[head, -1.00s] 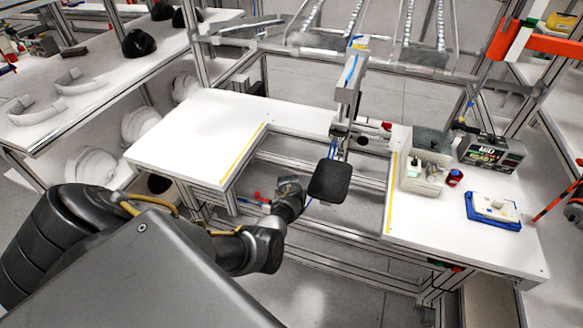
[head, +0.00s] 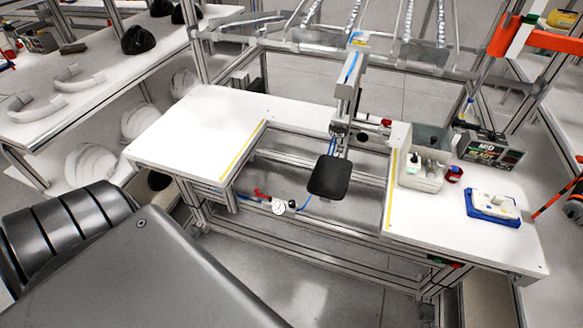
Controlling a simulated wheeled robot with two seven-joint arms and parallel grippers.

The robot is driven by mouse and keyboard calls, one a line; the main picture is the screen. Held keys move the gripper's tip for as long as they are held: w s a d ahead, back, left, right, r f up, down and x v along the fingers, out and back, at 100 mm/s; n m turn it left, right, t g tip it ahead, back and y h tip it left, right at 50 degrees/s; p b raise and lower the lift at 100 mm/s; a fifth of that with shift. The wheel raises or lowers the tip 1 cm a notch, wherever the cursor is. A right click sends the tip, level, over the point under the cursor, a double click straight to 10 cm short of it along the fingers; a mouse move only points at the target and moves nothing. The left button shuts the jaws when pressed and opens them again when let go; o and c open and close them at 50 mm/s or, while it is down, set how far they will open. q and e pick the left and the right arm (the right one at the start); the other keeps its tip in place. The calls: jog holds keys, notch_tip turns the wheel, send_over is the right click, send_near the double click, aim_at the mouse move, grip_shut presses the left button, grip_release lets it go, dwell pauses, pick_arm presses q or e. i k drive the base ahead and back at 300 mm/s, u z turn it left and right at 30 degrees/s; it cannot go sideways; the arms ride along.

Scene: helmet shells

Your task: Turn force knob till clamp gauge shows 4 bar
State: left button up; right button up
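A round white-faced pressure gauge (head: 279,207) sits below the bench's front opening, in the gap between the two white worktops. Its dial is too small to read. A small red part (head: 260,193) lies just left of the gauge, and I cannot tell if it is the force knob. A blue hose (head: 305,203) runs from the gauge toward the clamp. The black clamp pad (head: 329,177) hangs under the upright metal clamp column (head: 348,85). Neither gripper is in view; only dark arm links of mine show at the lower left.
The left worktop (head: 195,125) is bare, with a yellow strip along its edge. White shells lie under the left table (head: 70,125).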

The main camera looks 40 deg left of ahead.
aim_at(292, 203)
jog(key=z, duration=2.2)
jog(key=k, duration=0.75)
jog(key=u, duration=1.6)
